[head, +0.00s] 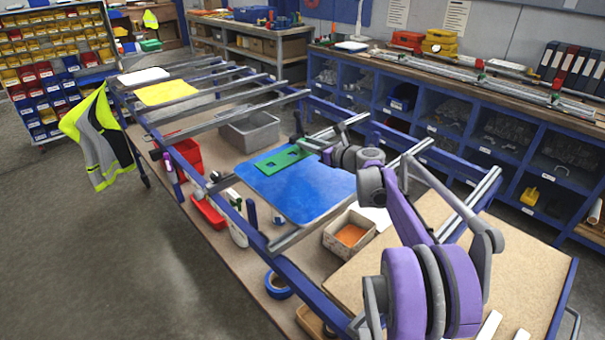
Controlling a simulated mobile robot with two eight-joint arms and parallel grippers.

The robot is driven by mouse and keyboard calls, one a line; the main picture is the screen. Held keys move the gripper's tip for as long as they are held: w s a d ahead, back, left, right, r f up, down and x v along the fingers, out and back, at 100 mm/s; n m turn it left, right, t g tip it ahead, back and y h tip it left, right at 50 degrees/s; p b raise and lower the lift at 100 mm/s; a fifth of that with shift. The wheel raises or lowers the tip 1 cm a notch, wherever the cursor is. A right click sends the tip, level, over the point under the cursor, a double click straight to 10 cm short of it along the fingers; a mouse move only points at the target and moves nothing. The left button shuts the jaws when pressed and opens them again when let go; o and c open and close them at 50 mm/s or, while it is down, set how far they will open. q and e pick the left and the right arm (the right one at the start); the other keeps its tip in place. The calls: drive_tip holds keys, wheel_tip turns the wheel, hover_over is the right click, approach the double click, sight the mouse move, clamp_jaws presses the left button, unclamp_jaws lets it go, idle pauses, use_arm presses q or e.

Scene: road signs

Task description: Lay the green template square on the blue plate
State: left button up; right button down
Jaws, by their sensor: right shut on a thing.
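The blue plate (300,192) lies across the rails of the blue frame in the middle of the head view. The green template square (279,160), a flat piece with cut-outs, is at the plate's far edge, over its upper left part. I cannot tell whether it touches the plate. My right gripper (308,145) is shut on the template's right end; its purple arm comes in from the lower right and hides the plate's right side. My left gripper is not in view.
A yellow plate (166,92) and a white plate (144,76) lie on the rails further left. Below the rails are a grey bin (249,131), a red bin (187,157) and a cardboard box (349,234). A hi-vis vest (99,137) hangs at the left.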

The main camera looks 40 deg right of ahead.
wheel_tip(320, 180, down, 8)
drive_tip(key=shift+d+r, duration=0.1)
drive_tip(key=shift+r, duration=0.1)
drive_tip(key=shift+f+b, duration=0.1)
drive_tip(key=shift+b, duration=0.2)
drive_tip(key=c, duration=0.6)
unclamp_jaws()
drive_tip(key=shift+r, duration=0.2)
drive_tip(key=s, duration=0.4)
drive_tip(key=s+r, duration=0.1)
drive_tip(key=s, duration=0.3)
drive_tip(key=s+d, duration=0.1)
drive_tip(key=s, duration=0.3)
drive_tip(key=shift+r, duration=0.35)
